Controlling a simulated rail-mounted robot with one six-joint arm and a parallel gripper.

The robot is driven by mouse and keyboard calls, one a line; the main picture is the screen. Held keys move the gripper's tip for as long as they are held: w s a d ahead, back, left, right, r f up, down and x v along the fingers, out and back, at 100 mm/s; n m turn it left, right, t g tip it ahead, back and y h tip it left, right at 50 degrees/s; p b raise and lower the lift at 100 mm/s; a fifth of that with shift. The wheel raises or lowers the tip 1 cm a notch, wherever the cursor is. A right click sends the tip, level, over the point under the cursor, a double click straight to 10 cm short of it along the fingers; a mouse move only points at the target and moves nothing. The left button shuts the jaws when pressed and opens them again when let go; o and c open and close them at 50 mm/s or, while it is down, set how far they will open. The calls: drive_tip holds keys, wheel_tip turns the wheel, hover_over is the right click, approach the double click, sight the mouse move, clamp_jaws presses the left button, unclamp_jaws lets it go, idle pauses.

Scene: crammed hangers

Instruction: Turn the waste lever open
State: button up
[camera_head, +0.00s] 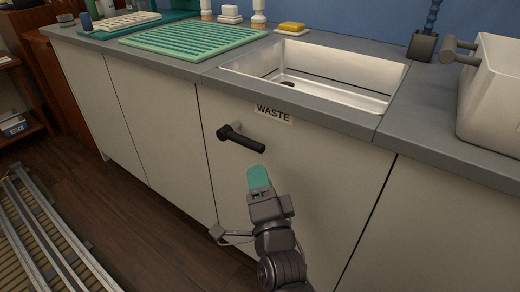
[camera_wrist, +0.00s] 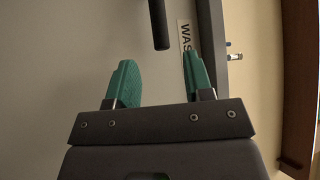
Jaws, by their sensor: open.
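The waste lever (camera_head: 243,139) is a dark handle on the cabinet front below the sink. It lies near horizontal, tilted slightly down to the right, with its pivot at the left end. The WASTE label (camera_head: 273,113) is above it to the right. My gripper (camera_head: 259,178) is below the lever and apart from it. In the wrist view my gripper (camera_wrist: 158,82) has its two green fingers spread with nothing between them. The lever (camera_wrist: 159,24) shows there as a dark bar ahead of the fingers, and the label (camera_wrist: 185,36) is partly hidden by the right finger.
The cabinet front (camera_head: 160,135) is flat and clear around the lever. The grey countertop (camera_head: 420,155) juts above it, with a sink (camera_head: 330,65), a green drying mat (camera_head: 190,40) and a white container (camera_head: 495,100). A rail (camera_head: 45,235) runs along the floor at left.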

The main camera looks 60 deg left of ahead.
sight(252, 143)
drive_tip(key=p+x, duration=0.2)
drive_tip(key=x, duration=0.8)
drive_tip(key=shift+a, duration=0.15)
clamp_jaws()
